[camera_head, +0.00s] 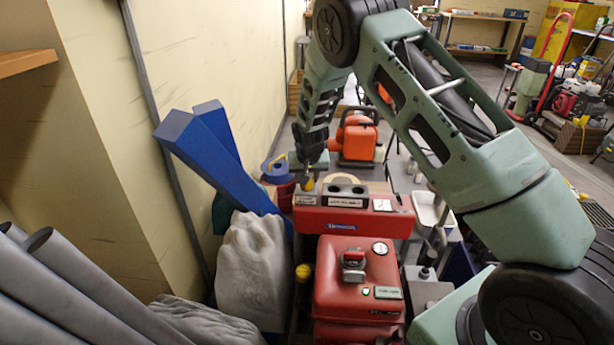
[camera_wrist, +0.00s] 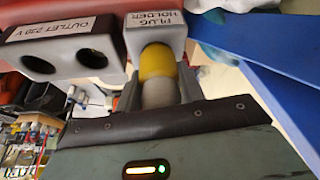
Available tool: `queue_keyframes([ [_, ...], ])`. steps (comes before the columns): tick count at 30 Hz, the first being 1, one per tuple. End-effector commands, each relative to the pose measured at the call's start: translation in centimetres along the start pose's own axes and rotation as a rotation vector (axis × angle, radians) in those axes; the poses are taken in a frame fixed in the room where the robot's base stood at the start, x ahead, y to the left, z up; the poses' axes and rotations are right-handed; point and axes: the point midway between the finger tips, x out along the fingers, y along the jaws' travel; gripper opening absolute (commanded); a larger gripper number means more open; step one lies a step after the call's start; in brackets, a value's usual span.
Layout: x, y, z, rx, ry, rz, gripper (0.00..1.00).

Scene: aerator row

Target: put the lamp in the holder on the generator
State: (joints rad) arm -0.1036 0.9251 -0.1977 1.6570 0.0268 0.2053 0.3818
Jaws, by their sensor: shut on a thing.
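My gripper (camera_head: 310,166) points down over the left end of the red generator (camera_head: 360,280). In the wrist view its fingers (camera_wrist: 160,94) are shut on a short yellow and grey cylinder (camera_wrist: 157,66), which I take for the lamp; its yellow part also shows in the head view (camera_head: 308,184). The yellow end meets the light grey holder block (camera_wrist: 155,22), labelled "PLUG HOLDER", at its opening. The cylinder looks in line with the opening. I cannot tell how deep it sits. The grey part is between the fingers.
A grey outlet block (camera_wrist: 66,50) with two dark holes, labelled "OUTLET 230 V", stands right beside the holder. Blue beams (camera_head: 225,155) lean at the left of the generator, near a pale sack (camera_head: 250,270). An orange machine (camera_head: 357,138) stands behind.

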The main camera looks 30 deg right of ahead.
Motion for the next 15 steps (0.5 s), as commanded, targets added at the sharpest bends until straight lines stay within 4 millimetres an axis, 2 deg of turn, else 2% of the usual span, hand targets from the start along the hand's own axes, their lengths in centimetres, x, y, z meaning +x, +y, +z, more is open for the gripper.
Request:
queue_keyframes([
  [8,0.66,0.0,0.26,0.0,0.0,0.0,0.15],
  [9,0.57,0.0,0.22,0.0,0.0,0.0,0.5],
  [10,0.56,0.0,0.22,0.0,0.0,0.0,0.58],
  [11,0.56,0.0,0.22,0.0,0.0,0.0,0.64],
  [15,0.56,0.0,0.22,0.0,0.0,0.0,0.64],
])
